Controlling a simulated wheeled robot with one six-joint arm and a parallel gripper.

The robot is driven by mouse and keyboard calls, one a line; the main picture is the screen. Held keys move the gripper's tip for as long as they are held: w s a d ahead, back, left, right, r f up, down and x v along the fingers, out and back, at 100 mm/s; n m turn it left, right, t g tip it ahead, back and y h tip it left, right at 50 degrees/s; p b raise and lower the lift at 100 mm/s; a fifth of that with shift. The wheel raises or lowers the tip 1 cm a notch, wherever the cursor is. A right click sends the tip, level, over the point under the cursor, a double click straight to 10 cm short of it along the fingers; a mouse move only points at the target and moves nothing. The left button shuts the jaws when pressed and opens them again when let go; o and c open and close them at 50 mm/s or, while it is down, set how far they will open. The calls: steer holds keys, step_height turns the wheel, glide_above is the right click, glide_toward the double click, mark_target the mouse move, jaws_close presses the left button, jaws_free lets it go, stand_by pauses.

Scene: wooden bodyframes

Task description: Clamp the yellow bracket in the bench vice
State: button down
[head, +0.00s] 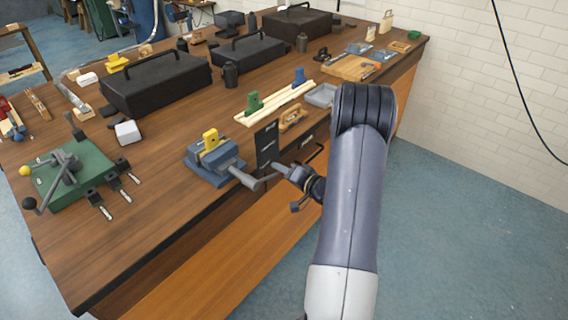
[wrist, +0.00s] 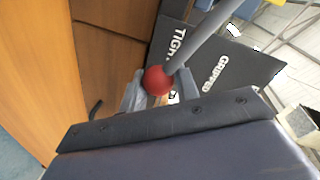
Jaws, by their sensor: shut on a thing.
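The yellow bracket (head: 210,139) stands upright between the jaws of the blue-grey bench vice (head: 222,158) at the bench's front edge. I cannot tell whether the jaws touch it. The vice's grey handle (head: 247,180) sticks out past the edge towards my gripper (head: 280,171). In the wrist view, my gripper (wrist: 160,92) is shut on the handle's red ball knob (wrist: 158,80), with a finger on each side. The grey handle bar runs up and right from the knob. The knob is hard to make out in the head view.
A dark panel (head: 267,147) stands beside the vice; in the wrist view it (wrist: 235,65) carries white lettering, including "TIGHT" and "GRIPPED". A green fixture (head: 80,172) is at left. Wooden strips with green and blue brackets (head: 275,103) lie behind. Black toolboxes (head: 155,82) stand further back.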

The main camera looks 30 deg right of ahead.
steer(key=shift+s+a+f, duration=0.1)
steer(key=shift+a+f, duration=0.1)
steer(key=shift+f, duration=0.2)
steer(key=c, duration=1.1)
jaws_free()
steer(key=shift+c, duration=0.2)
steer(key=b+v, duration=0.1)
steer(key=v, duration=0.9)
steer(key=shift+s, duration=0.35)
steer(key=shift+d+r, duration=0.1)
steer(key=shift+d, duration=0.05)
steer(key=p+x, duration=0.1)
steer(key=x, duration=1)
steer(key=shift+r, duration=0.1)
steer(key=shift+d, duration=0.1)
